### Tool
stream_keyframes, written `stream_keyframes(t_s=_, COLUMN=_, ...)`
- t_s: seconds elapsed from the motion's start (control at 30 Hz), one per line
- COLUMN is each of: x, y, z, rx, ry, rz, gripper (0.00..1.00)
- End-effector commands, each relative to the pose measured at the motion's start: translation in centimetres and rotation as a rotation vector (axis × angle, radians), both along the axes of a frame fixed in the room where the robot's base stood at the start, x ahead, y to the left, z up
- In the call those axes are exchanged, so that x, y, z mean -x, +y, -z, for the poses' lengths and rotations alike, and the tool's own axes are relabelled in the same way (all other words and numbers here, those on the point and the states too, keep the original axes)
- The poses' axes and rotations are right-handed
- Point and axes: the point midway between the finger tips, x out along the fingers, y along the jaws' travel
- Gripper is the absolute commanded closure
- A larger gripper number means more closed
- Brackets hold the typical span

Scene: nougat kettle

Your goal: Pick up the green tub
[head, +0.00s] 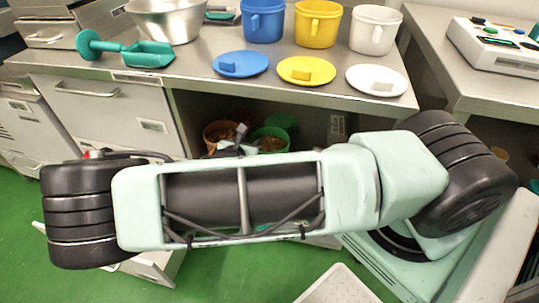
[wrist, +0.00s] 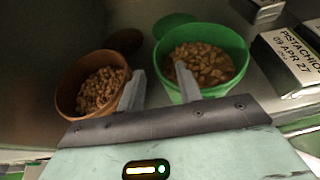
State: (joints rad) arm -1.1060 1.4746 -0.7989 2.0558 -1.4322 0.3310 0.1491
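The green tub (wrist: 215,36) stands open on the shelf under the counter and holds brown nuts. It also shows in the head view (head: 264,131), partly behind my arm. My gripper (wrist: 160,70) is open, with its two fingers apart and nothing clearly held between them. In the wrist view the right finger overlaps the green tub's near left side, and its tip shows over the nuts. The left finger is between the green tub and the brown tub. I cannot tell whether either finger touches the green tub. In the head view my forearm hides most of the gripper.
A brown tub (wrist: 68,92) of nuts stands close on the left. A green lid (wrist: 175,22) lies behind the green tub, and a dark lid (wrist: 126,40) behind the brown one. A pistachio label block (wrist: 288,62) stands to the right. The counter (head: 195,75) overhangs the shelf.

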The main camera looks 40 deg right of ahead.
Motion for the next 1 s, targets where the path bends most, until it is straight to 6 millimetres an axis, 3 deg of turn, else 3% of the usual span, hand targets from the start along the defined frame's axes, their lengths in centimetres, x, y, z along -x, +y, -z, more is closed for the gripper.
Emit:
stream_keyframes(t_s=0.17, x=-1.1, y=-1.6, z=0.8, rx=0.001, ry=-0.001, rz=0.000, gripper=0.65)
stream_keyframes(t_s=0.43, x=-1.3, y=-1.8, z=0.9, rx=-0.001, ry=-0.002, rz=0.000, gripper=0.65)
stream_keyframes(t_s=0.57, x=-1.3, y=-1.8, z=0.9, rx=-0.001, ry=-0.002, rz=0.000, gripper=0.98)
stream_keyframes(t_s=1.0, x=-1.2, y=-1.7, z=1.2, rx=-0.004, ry=0.004, rz=0.000, gripper=1.00)
